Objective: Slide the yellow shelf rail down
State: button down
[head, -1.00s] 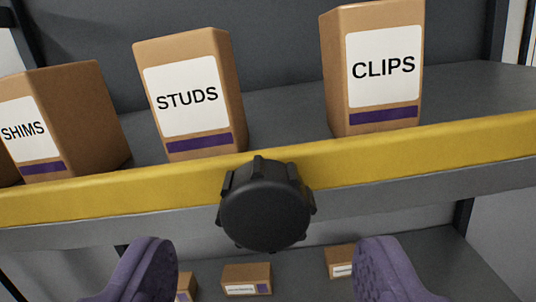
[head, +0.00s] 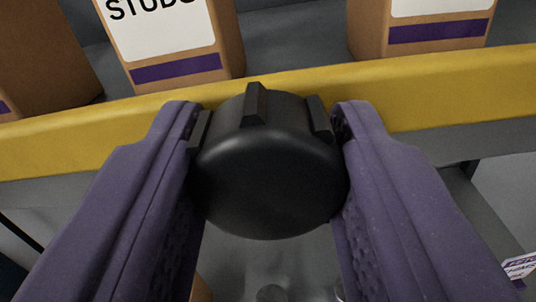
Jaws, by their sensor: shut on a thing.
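The yellow shelf rail (head: 430,92) runs across the head view along the front edge of the shelf, slightly higher at the right. A black ribbed knob (head: 268,170) sits in front of the rail near the middle. My gripper (head: 268,135) has its two purple fingers on the left and right sides of the knob, shut on it. The fingers partly cover the rail on both sides. How the knob joins the rail is hidden behind it.
Behind the rail stand a brown box labelled STUDS (head: 170,45), a second labelled box (head: 420,25) at the upper right and a brown box (head: 45,60) at the left. A lower level with a partly seen labelled box (head: 520,268) shows below.

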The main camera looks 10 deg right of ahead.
notch_tip(320, 180, down, 7)
jog(key=b, duration=0.8)
jog(key=shift+r, duration=0.2)
jog(key=shift+f, duration=0.1)
jog(key=c, duration=0.6)
grip_release()
jog(key=v, duration=0.7)
jog(key=shift+s+b, duration=0.4)
jog(key=shift+b, duration=0.05)
jog(key=shift+a, duration=0.2)
